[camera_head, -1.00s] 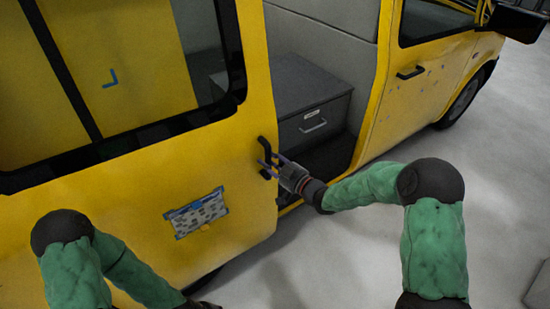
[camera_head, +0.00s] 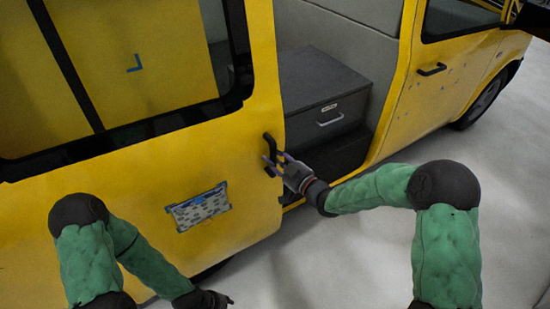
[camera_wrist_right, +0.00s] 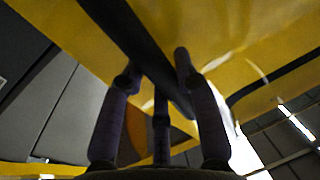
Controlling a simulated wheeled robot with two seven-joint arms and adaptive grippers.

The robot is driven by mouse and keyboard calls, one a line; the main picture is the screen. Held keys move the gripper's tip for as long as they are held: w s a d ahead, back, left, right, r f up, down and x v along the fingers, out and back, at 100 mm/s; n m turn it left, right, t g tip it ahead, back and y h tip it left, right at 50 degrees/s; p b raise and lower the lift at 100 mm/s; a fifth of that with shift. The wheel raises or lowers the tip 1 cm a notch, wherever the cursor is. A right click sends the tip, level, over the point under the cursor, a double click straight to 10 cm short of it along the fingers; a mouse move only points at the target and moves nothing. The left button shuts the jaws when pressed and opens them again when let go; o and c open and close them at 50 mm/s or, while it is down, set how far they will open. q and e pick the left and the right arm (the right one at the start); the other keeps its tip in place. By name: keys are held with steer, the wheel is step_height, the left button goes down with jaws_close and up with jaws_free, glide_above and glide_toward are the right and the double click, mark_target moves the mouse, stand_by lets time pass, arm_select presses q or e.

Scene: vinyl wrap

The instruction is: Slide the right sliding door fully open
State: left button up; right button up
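The yellow right sliding door (camera_head: 150,235) is partly open, with a gap between its edge and the front door. Its black handle (camera_head: 268,150) sits near that edge; it also crosses the right wrist view (camera_wrist_right: 140,45) diagonally. My right gripper (camera_head: 276,163) is at the handle. In the right wrist view its dark fingers (camera_wrist_right: 156,68) lie on both sides of the handle, close against it, and look shut on it. My left gripper (camera_head: 212,300) is low in the head view, away from the door handle; its fingers are too small and dark to read.
A grey drawer box (camera_head: 318,100) stands inside the van behind the opening. The yellow front door (camera_head: 435,90) is to the right. A patterned plate (camera_head: 198,207) is on the sliding door. The pale floor (camera_head: 365,250) is clear between my arms.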

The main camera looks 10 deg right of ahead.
steer(key=o, duration=0.4)
steer(key=shift+s+a+f, duration=0.1)
steer(key=shift+s+a, duration=0.05)
steer(key=shift+a, duration=0.15)
steer(key=v, duration=1.2)
